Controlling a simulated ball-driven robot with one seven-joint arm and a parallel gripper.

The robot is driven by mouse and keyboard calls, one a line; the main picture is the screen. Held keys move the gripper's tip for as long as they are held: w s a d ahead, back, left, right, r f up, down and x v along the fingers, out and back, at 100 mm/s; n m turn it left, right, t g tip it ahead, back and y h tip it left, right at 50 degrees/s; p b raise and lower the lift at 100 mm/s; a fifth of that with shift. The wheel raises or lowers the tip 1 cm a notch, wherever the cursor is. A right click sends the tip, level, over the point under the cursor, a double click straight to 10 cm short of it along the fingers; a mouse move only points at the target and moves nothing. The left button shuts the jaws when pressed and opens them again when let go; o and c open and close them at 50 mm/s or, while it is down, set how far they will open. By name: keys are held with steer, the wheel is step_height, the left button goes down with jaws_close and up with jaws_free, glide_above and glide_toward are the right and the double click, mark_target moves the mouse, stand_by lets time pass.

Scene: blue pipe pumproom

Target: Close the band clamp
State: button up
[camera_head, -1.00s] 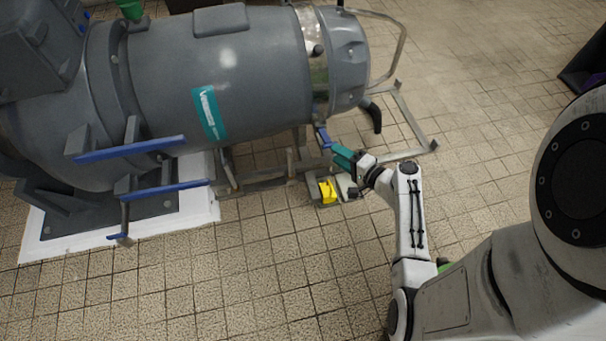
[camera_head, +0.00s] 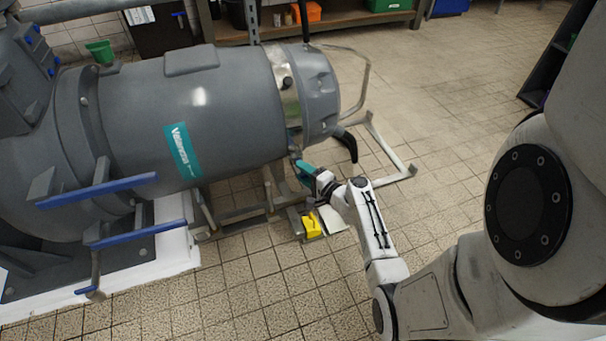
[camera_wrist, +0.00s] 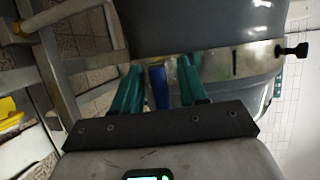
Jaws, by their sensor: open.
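The band clamp (camera_head: 290,97) is a shiny metal band around the grey tank (camera_head: 215,110), near its domed right end. In the wrist view the band (camera_wrist: 225,66) runs across under the tank. A blue lever (camera_wrist: 158,86) hangs at the band's lower side; in the head view it is small and partly hidden by my gripper. My gripper (camera_head: 302,171) has teal fingers and reaches the tank's underside at the band. In the wrist view its open fingers (camera_wrist: 160,88) stand on either side of the blue lever. I cannot tell whether they touch it.
A metal floor frame (camera_head: 395,170) stands right of the tank's end. A yellow object (camera_head: 312,225) lies below my gripper. Blue bars (camera_head: 97,190) stick out at the tank's left. Shelving with bins (camera_head: 340,20) stands behind. The tiled floor at right is clear.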

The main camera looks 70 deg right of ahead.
steer(key=shift+w+d, duration=0.15)
steer(key=shift+w, duration=0.1)
steer(key=shift+c, duration=0.3)
jaws_close()
steer(key=shift+r, duration=0.1)
